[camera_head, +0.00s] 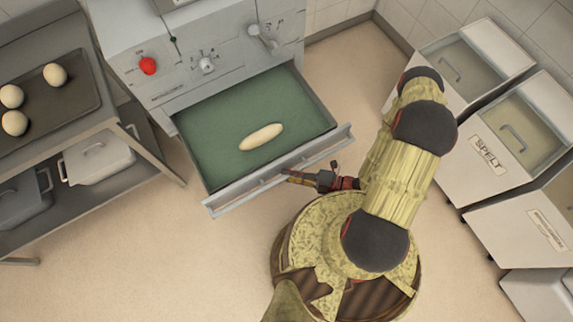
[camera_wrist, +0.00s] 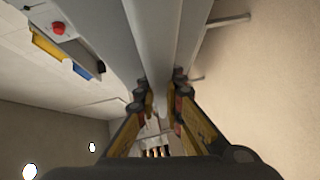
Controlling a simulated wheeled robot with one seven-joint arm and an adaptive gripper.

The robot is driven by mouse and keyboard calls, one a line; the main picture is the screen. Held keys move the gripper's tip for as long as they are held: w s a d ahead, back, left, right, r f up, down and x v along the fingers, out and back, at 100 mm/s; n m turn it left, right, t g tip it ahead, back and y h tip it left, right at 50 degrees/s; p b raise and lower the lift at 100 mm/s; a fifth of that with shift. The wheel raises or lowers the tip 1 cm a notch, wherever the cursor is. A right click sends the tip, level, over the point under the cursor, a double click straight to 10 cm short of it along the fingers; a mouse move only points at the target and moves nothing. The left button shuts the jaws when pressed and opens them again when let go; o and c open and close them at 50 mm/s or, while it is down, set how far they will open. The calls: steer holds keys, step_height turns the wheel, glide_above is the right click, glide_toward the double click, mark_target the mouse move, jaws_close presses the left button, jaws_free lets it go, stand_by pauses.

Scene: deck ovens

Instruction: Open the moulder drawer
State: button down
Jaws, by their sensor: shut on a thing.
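The moulder drawer (camera_head: 214,126) is pulled out of the grey moulder (camera_head: 205,45), and its green floor is in plain view. One long pale dough piece (camera_head: 261,137) lies in it. A bar handle (camera_head: 262,190) runs along the outside of the drawer front (camera_head: 335,142). My gripper (camera_head: 290,175) is at the handle, near the middle of the front, shut on it. In the wrist view my gripper (camera_wrist: 162,92) has its fingers on both sides of the grey bar (camera_wrist: 152,35); the exact contact is partly hidden by the fingers.
A rack at left holds a dark tray (camera_head: 60,100) with several dough balls, and lidded containers (camera_head: 97,160) below. White flour bins (camera_head: 512,130), one marked SPELT, stand at right, near my arm. Bare floor (camera_head: 130,240) lies in front of the drawer at lower left.

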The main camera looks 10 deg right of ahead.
stand_by(0.3)
steer(key=c, duration=1.9)
jaws_free()
steer(key=shift+d, duration=0.15)
steer(key=shift+v, duration=5.95)
